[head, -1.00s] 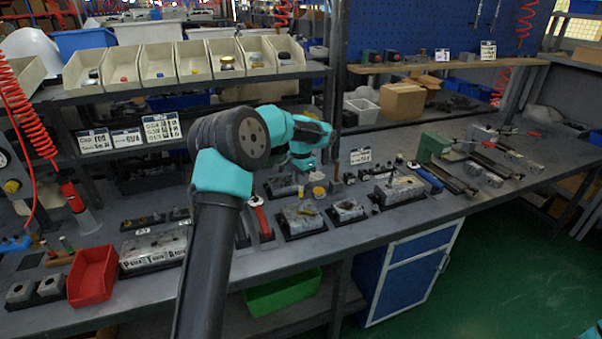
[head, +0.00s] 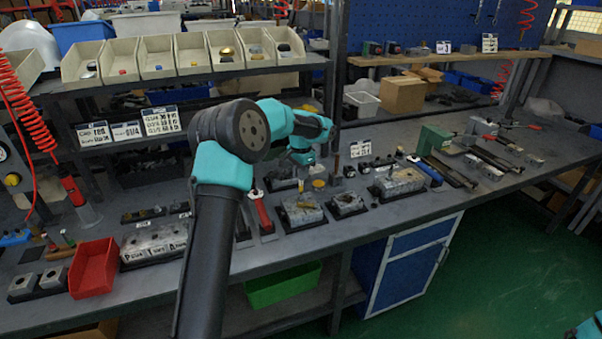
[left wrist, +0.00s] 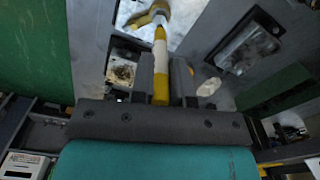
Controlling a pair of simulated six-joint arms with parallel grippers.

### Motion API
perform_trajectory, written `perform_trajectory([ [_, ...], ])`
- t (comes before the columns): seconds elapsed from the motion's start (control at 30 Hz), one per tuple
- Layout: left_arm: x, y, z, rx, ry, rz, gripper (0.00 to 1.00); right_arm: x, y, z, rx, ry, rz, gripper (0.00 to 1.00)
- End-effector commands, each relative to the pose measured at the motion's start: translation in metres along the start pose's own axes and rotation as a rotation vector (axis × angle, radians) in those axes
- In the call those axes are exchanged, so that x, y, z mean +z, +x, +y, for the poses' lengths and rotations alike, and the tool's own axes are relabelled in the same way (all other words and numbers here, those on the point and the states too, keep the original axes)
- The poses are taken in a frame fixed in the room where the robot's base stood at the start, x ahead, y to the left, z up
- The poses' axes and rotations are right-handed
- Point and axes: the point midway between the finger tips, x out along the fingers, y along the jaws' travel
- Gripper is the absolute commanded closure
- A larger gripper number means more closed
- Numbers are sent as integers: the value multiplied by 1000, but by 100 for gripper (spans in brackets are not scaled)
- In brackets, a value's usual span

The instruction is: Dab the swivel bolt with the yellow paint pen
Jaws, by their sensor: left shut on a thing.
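My left gripper (head: 302,166) is over the bench beside the valve blocks. In the left wrist view its fingers (left wrist: 161,66) are shut on the yellow paint pen (left wrist: 160,88), which has a white band along its barrel. The pen's far end points at a yellowish, brass-like piece (left wrist: 152,15) on a pale metal block; this looks like the swivel bolt, but I am not certain. The two overlap in the picture, and I cannot tell whether they touch. In the head view the pen is too small to make out clearly. My right gripper is not in view.
Valve blocks on dark bases (head: 302,210) stand near the gripper, with a red-handled tool (head: 262,212) to their left. A red bin (head: 94,268) is at the left front. Green-ended fixtures (head: 434,141) stand at the right. Parts bins line the shelf (head: 200,78) above.

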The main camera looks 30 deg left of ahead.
Motion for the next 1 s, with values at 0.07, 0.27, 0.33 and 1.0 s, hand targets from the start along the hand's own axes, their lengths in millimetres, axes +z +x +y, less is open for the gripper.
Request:
perform_trajectory([
  [0.07,0,1,0,0,0,0,100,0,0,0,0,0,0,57],
  [0.27,0,3,0,0,0,0,100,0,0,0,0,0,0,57],
  [0.33,0,4,0,0,0,0,100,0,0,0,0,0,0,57],
  [1.0,0,9,0,0,0,-1,100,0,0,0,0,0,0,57],
])
